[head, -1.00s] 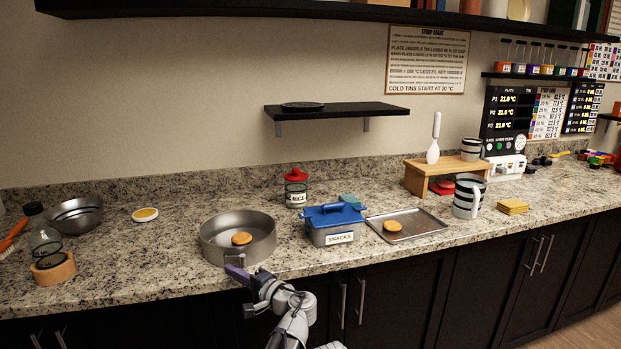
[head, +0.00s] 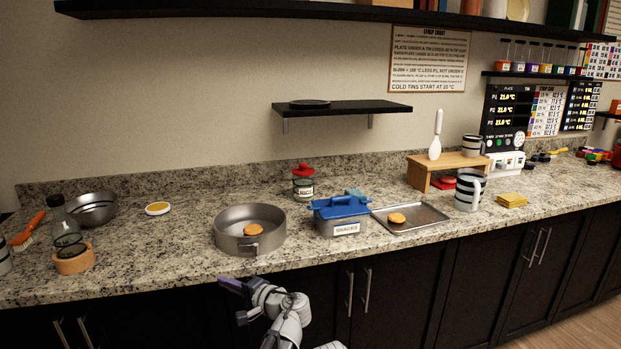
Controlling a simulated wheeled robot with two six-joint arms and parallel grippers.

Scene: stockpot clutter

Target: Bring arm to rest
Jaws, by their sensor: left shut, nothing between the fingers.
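My left gripper (head: 232,285) is shut and empty, with its purple fingers in front of the counter's front edge and below the countertop. It is apart from the metal pan (head: 250,230), which stands on the counter just above it in the picture. My right gripper is not in view.
A round biscuit (head: 253,230) lies in the pan. A blue-lidded snacks box (head: 340,215) and a metal tray (head: 425,215) with another biscuit (head: 396,218) stand to the right. A bottle (head: 60,222) in a wooden ring and a bowl (head: 92,209) are at left.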

